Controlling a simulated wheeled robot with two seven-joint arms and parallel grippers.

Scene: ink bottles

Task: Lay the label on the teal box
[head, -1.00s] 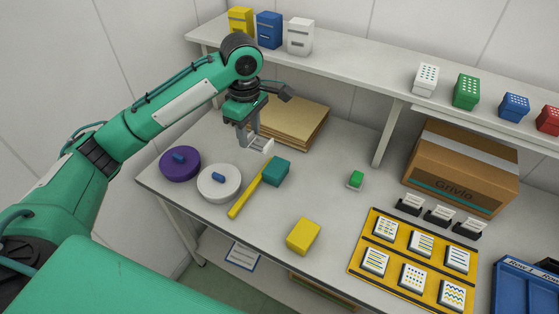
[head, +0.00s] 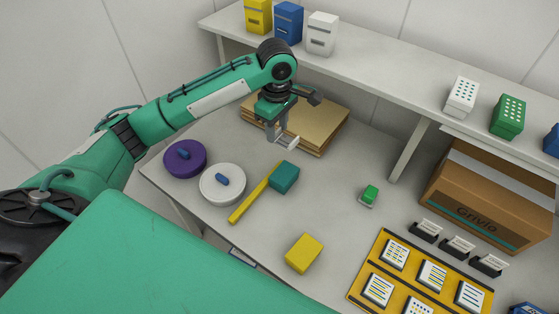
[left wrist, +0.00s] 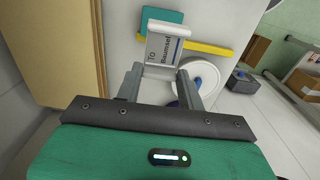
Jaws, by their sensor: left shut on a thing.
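The teal box (head: 285,178) stands on the table against the far end of a yellow bar. It also shows at the top of the left wrist view (left wrist: 160,17). My left gripper (head: 281,138) is shut on the white label (head: 290,144) and holds it in the air, just above the box in the head view. In the left wrist view the label (left wrist: 163,49) reaches out past the fingertips (left wrist: 161,73), shows a blue band and printed text, and overlaps part of the box. I see no contact between label and box. My right gripper is in neither view.
The yellow bar (head: 250,203) lies beside a white round disc (head: 222,193) and a purple one (head: 185,159). A brown board stack (head: 325,122) lies behind the gripper. A yellow box (head: 303,253) stands nearer the front. Open table lies right of the teal box.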

